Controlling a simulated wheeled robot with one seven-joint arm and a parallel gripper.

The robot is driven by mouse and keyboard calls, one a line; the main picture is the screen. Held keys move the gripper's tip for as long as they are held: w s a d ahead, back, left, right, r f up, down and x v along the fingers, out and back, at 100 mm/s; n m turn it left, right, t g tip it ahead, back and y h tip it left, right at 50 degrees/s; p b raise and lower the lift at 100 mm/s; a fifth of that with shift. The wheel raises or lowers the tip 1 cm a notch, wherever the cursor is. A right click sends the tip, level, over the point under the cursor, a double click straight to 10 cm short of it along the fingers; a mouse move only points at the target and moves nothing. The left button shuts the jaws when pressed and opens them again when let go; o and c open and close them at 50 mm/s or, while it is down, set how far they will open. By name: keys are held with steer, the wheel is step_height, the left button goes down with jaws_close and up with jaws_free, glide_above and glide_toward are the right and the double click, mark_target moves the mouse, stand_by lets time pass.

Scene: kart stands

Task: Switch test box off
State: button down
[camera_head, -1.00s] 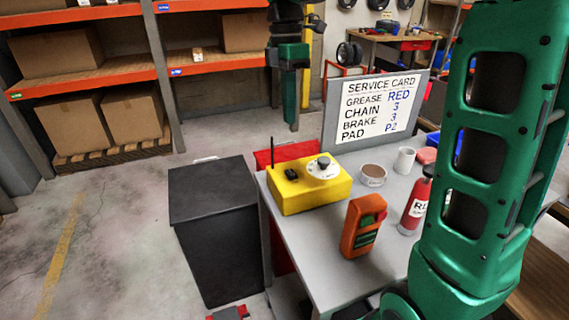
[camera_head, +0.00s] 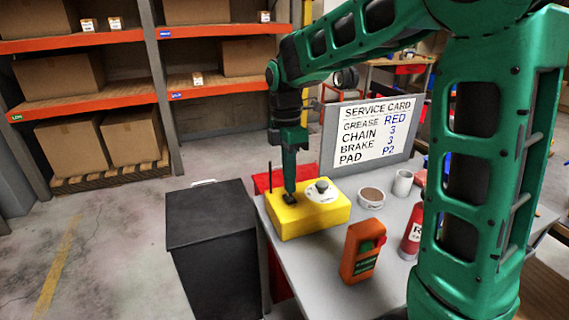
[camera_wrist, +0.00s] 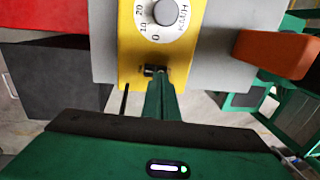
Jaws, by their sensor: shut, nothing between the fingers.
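The yellow test box (camera_head: 312,217) sits on the grey bench, with a white dial and grey knob (camera_head: 322,188) on its top and a thin black antenna at its left corner. The box also shows in the wrist view (camera_wrist: 128,62), where the dial (camera_wrist: 164,14) reads 0, 10, 20 and KM/H. A black rocker switch (camera_wrist: 150,70) sits on the box below the dial. My gripper (camera_head: 289,195) is shut and empty, pointing down with its tips at the switch. In the wrist view the fingertips (camera_wrist: 158,77) partly cover the switch; I cannot tell which way it is set.
An orange handheld device (camera_head: 362,252), a round tin (camera_head: 371,199), a white mug (camera_head: 403,183) and a red bottle (camera_head: 411,232) stand right of the box. The service card board (camera_head: 372,132) stands behind. A dark bin (camera_head: 210,228) stands left of the bench.

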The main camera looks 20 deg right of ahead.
mark_target(290, 199)
steer(key=shift+s+f, duration=0.15)
steer(key=shift+f, duration=0.95)
